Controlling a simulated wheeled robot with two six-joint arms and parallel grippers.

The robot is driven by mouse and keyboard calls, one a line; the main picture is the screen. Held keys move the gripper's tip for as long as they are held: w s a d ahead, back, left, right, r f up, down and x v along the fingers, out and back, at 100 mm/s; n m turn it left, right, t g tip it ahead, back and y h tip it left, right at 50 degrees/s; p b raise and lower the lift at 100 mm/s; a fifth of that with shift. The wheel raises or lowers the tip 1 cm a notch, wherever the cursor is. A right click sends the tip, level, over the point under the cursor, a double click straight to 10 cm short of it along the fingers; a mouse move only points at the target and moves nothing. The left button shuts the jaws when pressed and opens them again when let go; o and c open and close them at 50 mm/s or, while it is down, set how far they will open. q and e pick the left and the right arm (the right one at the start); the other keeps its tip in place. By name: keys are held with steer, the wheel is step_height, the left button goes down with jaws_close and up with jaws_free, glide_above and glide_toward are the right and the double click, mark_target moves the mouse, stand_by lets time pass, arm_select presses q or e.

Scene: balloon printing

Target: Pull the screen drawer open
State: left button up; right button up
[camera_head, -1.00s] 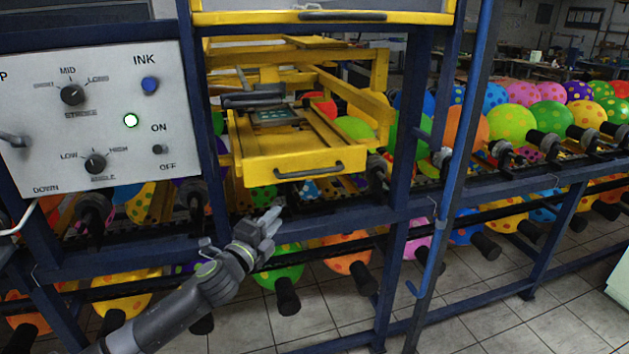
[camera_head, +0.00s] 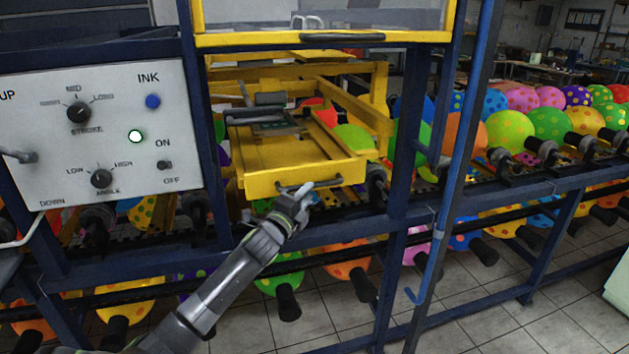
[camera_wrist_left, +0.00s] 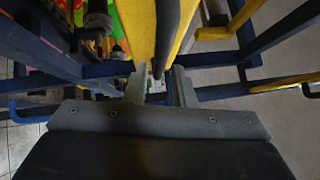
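The yellow screen drawer (camera_head: 290,163) sits in the blue frame, with a dark bar handle (camera_head: 295,187) across its front. My left gripper (camera_head: 304,201) is at the handle, coming from below and in front. In the left wrist view the gripper (camera_wrist_left: 159,86) has its two fingers apart, with the dark handle (camera_wrist_left: 172,32) lying between and beyond their tips. A gap shows beside the handle, so the fingers do not look closed on it. Whether either finger touches the handle cannot be told. My right gripper is not in view.
A white control panel (camera_head: 95,135) with knobs stands at the left. A yellow-edged cover (camera_head: 325,39) with a handle is above the drawer. Blue posts (camera_head: 410,140) flank the opening. Several dotted balloons (camera_head: 505,130) sit on holders around the frame.

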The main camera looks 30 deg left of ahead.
arm_select(q)
steer(key=shift+w+a+r+p, duration=0.1)
steer(key=shift+w+p, duration=0.15)
steer(key=shift+w, duration=0.55)
steer(key=shift+w+r+p, duration=0.15)
steer(key=shift+w+p, duration=0.1)
steer(key=shift+w, duration=0.55)
steer(key=shift+w+a+r+p, duration=0.1)
steer(key=shift+w+p, duration=0.15)
steer(key=shift+w, duration=0.55)
jaws_close()
